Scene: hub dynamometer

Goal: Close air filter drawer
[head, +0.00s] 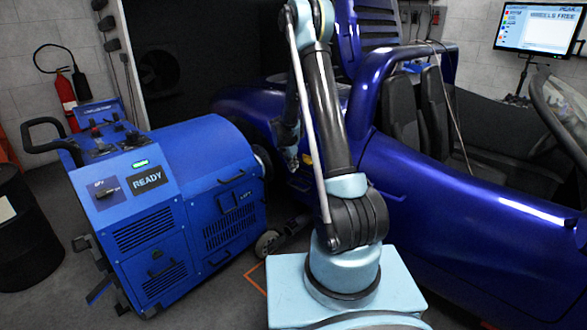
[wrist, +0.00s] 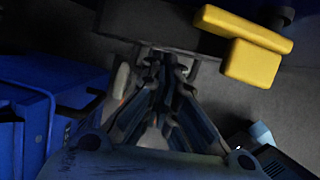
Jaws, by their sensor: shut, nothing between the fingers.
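The blue wheeled dynamometer unit (head: 200,165) stands at the left in the head view, with a lit READY label on its front. A vented panel with a dark handle (head: 164,271) sits low on its front. Its right side has further handled, vented panels (head: 231,222). I cannot tell which one is the air filter drawer, or how far it is open. My gripper (head: 292,160) hangs fingers-down between the unit and the blue car, apart from both. In the wrist view its fingers (wrist: 158,75) are shut and empty. A blue box-like part with a dark handle (wrist: 82,106) is at the left there.
The blue open car (head: 450,190) fills the right side, close to my arm. A black drum (head: 25,235) stands at far left and a red extinguisher (head: 67,100) hangs behind. A yellow block (wrist: 250,62) shows in the wrist view. Grey floor is clear before the unit.

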